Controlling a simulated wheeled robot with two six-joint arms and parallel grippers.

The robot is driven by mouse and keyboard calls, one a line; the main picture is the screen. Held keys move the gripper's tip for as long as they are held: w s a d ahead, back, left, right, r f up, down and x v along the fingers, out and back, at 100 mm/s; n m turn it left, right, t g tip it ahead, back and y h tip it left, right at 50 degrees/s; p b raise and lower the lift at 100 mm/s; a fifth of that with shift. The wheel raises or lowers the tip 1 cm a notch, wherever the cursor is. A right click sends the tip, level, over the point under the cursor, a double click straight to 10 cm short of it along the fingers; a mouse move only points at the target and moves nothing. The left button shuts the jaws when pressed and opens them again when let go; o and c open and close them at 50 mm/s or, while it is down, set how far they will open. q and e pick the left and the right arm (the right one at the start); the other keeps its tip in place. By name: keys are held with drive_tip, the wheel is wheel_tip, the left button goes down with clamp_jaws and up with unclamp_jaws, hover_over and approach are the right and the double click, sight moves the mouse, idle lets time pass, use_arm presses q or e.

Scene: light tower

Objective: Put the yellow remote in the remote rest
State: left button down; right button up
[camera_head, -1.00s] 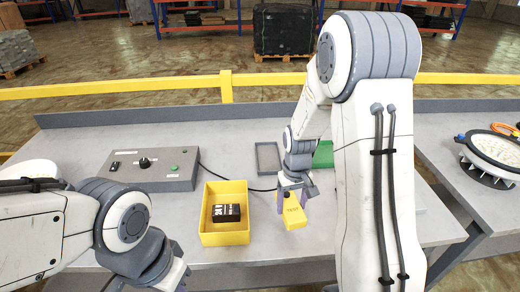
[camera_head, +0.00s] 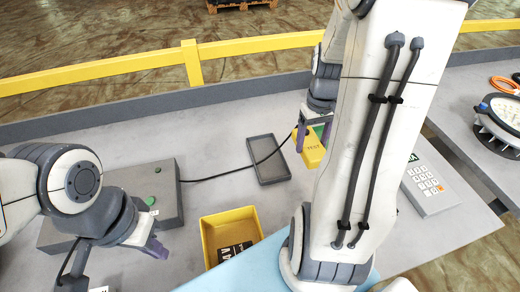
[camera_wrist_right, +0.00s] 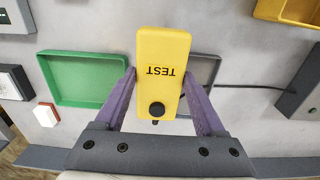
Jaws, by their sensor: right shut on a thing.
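The yellow remote (camera_head: 311,154), marked TEST with a black knob, is between the purple fingers of my right gripper (camera_head: 314,138). It also shows large in the right wrist view (camera_wrist_right: 162,62), with my right gripper (camera_wrist_right: 163,80) shut on its sides. A shallow grey tray (camera_head: 267,160), which looks like the remote rest, lies empty on the table just left of the remote. In the wrist view this tray (camera_wrist_right: 205,68) is partly hidden behind the remote. My left gripper (camera_head: 150,243) hangs at the left, its opening unclear.
A green tray (camera_wrist_right: 88,78) lies beside the grey one. A yellow bin (camera_head: 228,225) with black items stands at the front. A grey control box (camera_head: 165,190) with a black cable is at left; the cable crosses the grey tray's edge. A keypad device (camera_head: 430,183) is at right.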

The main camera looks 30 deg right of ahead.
drive_tip(key=shift+w, duration=0.2)
drive_tip(key=w+a+f, duration=0.2)
drive_tip(key=w, duration=0.1)
drive_tip(key=w+a+f+p, duration=0.1)
drive_tip(key=w+a+f, duration=0.1)
drive_tip(key=w, duration=0.1)
drive_tip(key=w+a+f, duration=0.2)
drive_tip(key=w, duration=0.1)
drive_tip(key=shift+w+a+f, duration=0.15)
drive_tip(key=shift+a+f, duration=0.15)
drive_tip(key=shift+f, duration=0.05)
wheel_tip(320, 180, down, 4)
drive_tip(key=shift+r+p, duration=0.1)
drive_tip(key=shift+p, duration=0.4)
drive_tip(key=shift+f, duration=0.2)
